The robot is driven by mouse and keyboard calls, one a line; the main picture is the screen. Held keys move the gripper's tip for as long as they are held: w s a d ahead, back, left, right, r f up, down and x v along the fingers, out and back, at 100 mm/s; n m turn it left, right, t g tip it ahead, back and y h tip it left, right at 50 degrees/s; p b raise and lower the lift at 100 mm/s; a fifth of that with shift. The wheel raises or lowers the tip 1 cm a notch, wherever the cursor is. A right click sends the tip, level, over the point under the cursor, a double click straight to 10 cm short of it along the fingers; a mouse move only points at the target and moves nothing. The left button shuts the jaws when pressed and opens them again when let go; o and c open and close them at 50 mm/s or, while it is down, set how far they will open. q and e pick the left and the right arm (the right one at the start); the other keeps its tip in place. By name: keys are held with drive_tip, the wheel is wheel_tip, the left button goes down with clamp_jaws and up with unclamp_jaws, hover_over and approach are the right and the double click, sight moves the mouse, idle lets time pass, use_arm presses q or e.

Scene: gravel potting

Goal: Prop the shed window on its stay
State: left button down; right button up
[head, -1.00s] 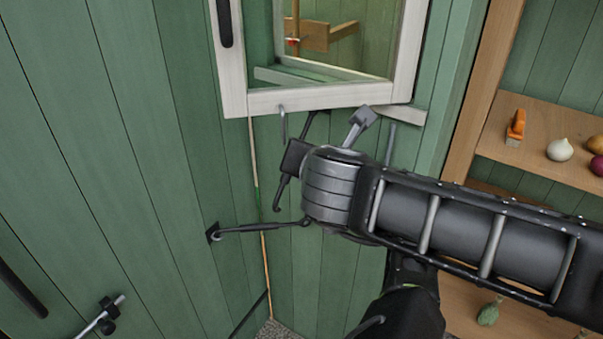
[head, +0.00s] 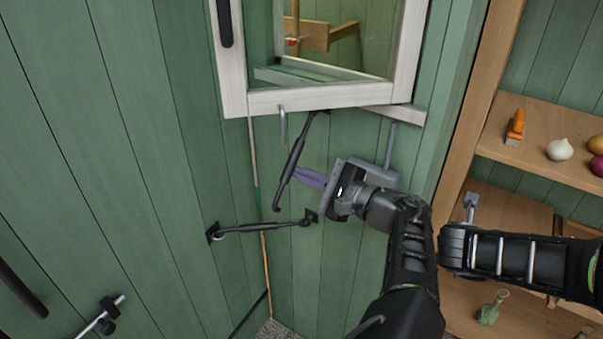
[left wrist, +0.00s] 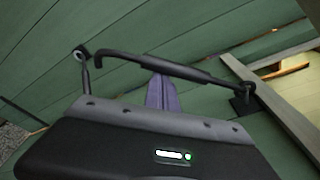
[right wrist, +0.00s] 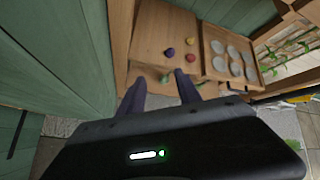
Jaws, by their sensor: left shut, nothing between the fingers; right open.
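The white-framed shed window (head: 320,97) stands at the top of the head view, with a small metal loop (head: 283,122) under its bottom rail. The dark stay (head: 293,160) slants down from a pivot below the window to a hooked free end; it also crosses the left wrist view (left wrist: 170,68). My left gripper (head: 302,177) has its purple fingers shut and empty, with the tips close beside the stay's middle. I cannot tell whether they touch it. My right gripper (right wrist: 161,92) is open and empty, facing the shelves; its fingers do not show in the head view.
Another dark hooked rod (head: 262,228) lies across the wall below the stay. A wooden shelf (head: 550,125) with an orange-handled brush (head: 516,126) and bulbs (head: 560,150) stands at right. My right arm lies before the lower shelf. A latch (head: 100,315) is on the left wall.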

drive_tip(key=s+d+f+n+g, duration=0.1)
drive_tip(key=s+f+n+g, duration=0.15)
drive_tip(key=s+f, duration=0.45)
drive_tip(key=s+d+f+n+g, duration=0.2)
drive_tip(key=s+f+n, duration=0.15)
drive_tip(key=f, duration=0.75)
drive_tip(key=w+a+f+n+t+y, duration=0.1)
drive_tip(key=a+f+n+y, duration=0.3)
drive_tip(key=a+n, duration=0.45)
drive_tip(key=w+a+f+n+t+y, duration=0.1)
drive_tip(key=a+f+n+y, duration=0.1)
drive_tip(key=a+f+n, duration=0.6)
drive_tip(key=s+a+f+n+g+y, duration=0.2)
drive_tip(key=s+a+n, duration=0.4)
drive_tip(key=a, duration=0.3)
drive_tip(key=s+a+f+n+g+y, duration=0.2)
drive_tip(key=s+a+n+y, duration=0.1)
drive_tip(key=s+a+n, duration=0.3)
drive_tip(key=a+n, duration=0.2)
drive_tip(key=a, duration=0.1)
drive_tip(key=shift+s, duration=0.2)
drive_tip(key=shift+d+r, duration=0.1)
